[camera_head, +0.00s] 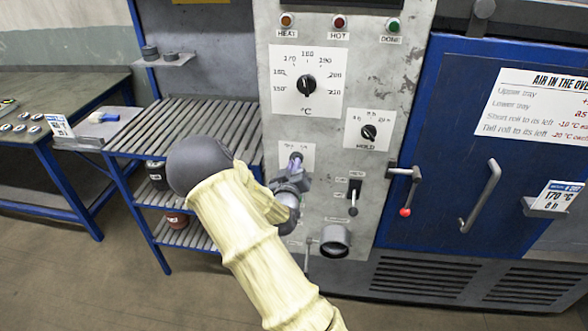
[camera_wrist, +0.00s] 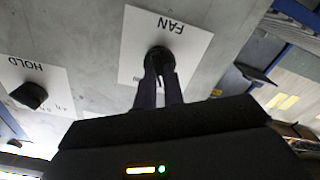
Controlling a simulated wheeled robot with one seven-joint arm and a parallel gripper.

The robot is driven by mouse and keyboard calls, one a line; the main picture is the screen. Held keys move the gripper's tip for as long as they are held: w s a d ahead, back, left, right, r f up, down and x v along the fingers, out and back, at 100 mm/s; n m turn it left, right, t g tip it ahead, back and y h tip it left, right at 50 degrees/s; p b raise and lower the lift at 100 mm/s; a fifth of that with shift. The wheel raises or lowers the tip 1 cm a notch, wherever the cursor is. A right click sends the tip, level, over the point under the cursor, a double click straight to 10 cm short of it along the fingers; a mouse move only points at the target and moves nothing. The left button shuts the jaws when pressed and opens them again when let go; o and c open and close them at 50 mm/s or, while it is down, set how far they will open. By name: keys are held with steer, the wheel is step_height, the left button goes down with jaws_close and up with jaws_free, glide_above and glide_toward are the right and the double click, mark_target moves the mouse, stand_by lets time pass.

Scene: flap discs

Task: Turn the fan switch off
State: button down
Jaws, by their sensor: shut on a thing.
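The fan switch is a black knob (camera_wrist: 160,58) on a white plate (camera_wrist: 187,45) marked FAN, upside down in the wrist view. In the head view the plate (camera_head: 309,150) is on the grey panel below the temperature dial, and the knob is mostly hidden by my gripper. My gripper (camera_wrist: 160,72) is shut on the fan knob, with its two dark fingers on either side of it. In the head view my gripper (camera_head: 296,163) reaches the knob from below. The pointer's exact setting is hidden by the fingers.
The temperature dial (camera_head: 306,84) is above, and the HOLD knob (camera_head: 369,131) is to the right. A small lever switch (camera_head: 353,198) and a red-tipped door latch (camera_head: 405,190) are nearby. A slatted rack (camera_head: 190,124) stands left.

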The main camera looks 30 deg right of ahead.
stand_by(0.4)
steer(key=c, duration=1.5)
jaws_free()
steer(key=p+v, duration=0.1)
steer(key=v, duration=1)
steer(key=shift+s+a+r, duration=0.15)
steer(key=shift+a+r, duration=0.15)
steer(key=shift+a, duration=0.15)
steer(key=shift+a+p, duration=0.1)
steer(key=shift+p, duration=0.45)
steer(key=p, duration=0.2)
steer(key=shift+s+a+p, duration=0.2)
steer(key=shift+s+p, duration=0.05)
steer(key=shift+p, duration=0.15)
steer(key=shift+s+a+p, duration=0.1)
steer(key=shift+s+p, duration=0.1)
steer(key=shift+p, duration=0.65)
